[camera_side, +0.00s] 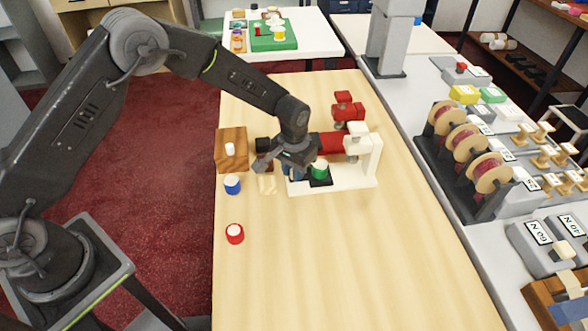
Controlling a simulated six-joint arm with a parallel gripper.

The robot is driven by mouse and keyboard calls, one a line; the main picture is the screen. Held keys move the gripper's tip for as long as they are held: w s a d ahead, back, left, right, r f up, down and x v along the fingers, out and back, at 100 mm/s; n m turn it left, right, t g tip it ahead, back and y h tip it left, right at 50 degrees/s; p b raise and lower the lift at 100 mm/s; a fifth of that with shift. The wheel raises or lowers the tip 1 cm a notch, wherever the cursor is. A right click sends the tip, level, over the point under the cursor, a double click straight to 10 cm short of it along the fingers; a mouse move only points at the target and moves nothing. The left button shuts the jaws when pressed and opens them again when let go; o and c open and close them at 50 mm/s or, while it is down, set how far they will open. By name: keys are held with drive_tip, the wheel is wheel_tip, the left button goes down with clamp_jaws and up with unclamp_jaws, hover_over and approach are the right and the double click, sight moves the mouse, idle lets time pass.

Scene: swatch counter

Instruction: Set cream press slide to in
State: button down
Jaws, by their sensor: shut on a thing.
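The cream press (366,162) stands on the wooden table, with an upright at its right end and a pale block on top. Its slide (322,182) shows as a dark plate on the cream base, left of the upright. A green cup with a white top (319,169) stands on that plate. My gripper (286,170) is low at the left end of the press, beside the green cup. It is shut, apparently on the near end of the slide. The arm's wrist hides the fingertips and the gripped part.
A red press (347,108) stands close behind the cream one. A wooden block with a white knob (231,150), a blue cup (232,184) and a red cup (235,233) are on the left. The front of the table (350,270) is clear. Spools (465,145) stand on the right counter.

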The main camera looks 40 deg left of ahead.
sight(311, 174)
drive_tip(key=shift+w+d, duration=1.5)
drive_tip(key=shift+w, duration=0.05)
drive_tip(key=c, duration=1.3)
unclamp_jaws()
drive_tip(key=shift+r, duration=0.1)
wheel_tip(311, 174, up, 14)
drive_tip(key=shift+f, duration=0.15)
